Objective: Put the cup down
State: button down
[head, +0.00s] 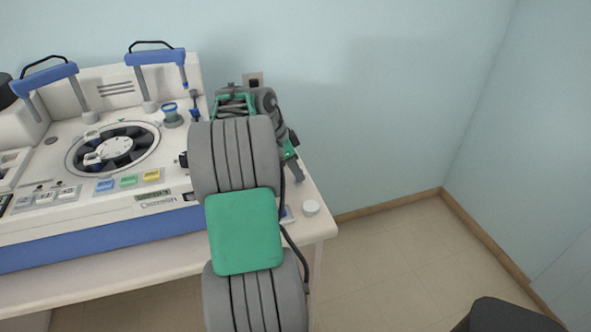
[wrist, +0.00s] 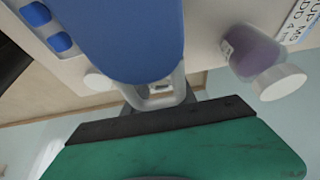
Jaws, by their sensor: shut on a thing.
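In the wrist view my gripper (wrist: 160,94) has its grey fingers closed at the middle, partly covered by a large blue rounded body. That blue body (wrist: 130,38) fills the top centre close to the camera; I take it to be the held cup, though its full shape is cut off. In the head view my arm hides most of the gripper and whatever it holds. The held thing appears over the right end of the bench; whether it touches a surface cannot be told.
A purple bottle (wrist: 256,52) with a white cap is right of the fingers. The white machine (head: 75,180) with a round rotor and blue handles stands left.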

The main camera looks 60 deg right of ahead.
jog(key=shift+f, duration=0.15)
jog(key=c, duration=1)
grip_release()
jog(key=shift+r, duration=0.3)
jog(key=p+v, duration=0.3)
jog(key=v, duration=0.8)
jog(key=shift+w+a+r, duration=0.1)
jog(key=shift+r, duration=0.25)
